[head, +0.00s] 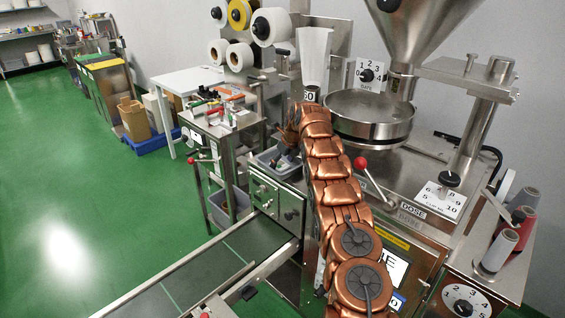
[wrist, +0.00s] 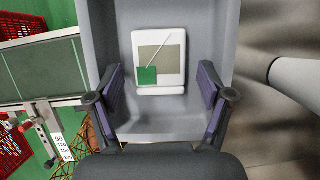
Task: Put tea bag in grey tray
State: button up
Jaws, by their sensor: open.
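A tea bag (wrist: 172,75) lies flat in a grey tray (wrist: 110,35) in the wrist view. It is a white packet with a darker centre, a green tag and a pale string. My gripper (wrist: 161,88) is open, with one dark finger on each side of the tea bag and clear gaps between. In the head view the grey tray (head: 265,161) sits at the front of the machine, and my gripper (head: 288,156) is over it, partly hidden behind my copper arm. I cannot make out the tea bag in the head view.
A conveyor (head: 185,285) runs from the machine to the lower left. Another grey bin (head: 232,203) stands lower, left of the machine. A steel hopper (head: 425,25) and a round pan (head: 368,118) stand right of my arm. Red baskets (wrist: 15,145) show at the wrist view's left.

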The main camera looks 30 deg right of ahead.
jog(key=shift+r, duration=0.1)
jog(key=b+v, duration=0.2)
jog(key=v, duration=1)
jog(key=shift+a+r, duration=0.1)
jog(key=s+a+r+n+g, duration=0.2)
jog(key=s+a+r+n, duration=0.1)
jog(key=s+a+n, duration=0.8)
jog(key=s+a+r+n+g, duration=0.1)
jog(key=s+a+r+n, duration=0.45)
jog(key=a, duration=0.85)
jog(key=s+a+f+n+g, duration=0.1)
jog(key=s+a+f+n, duration=0.2)
jog(key=s, duration=0.9)
jog(key=s+a+f+n+g, duration=0.1)
jog(key=s+a+f+n, duration=0.2)
jog(key=s+n, duration=0.6)
jog(key=s+a+f+n+g, duration=0.1)
jog(key=s+a+f+n, duration=0.2)
jog(key=s, duration=1.3)
jog(key=f+n, duration=0.1)
jog(key=n, duration=0.2)
jog(key=shift+s+a+f+h, duration=0.35)
jog(key=shift+f+h, duration=0.05)
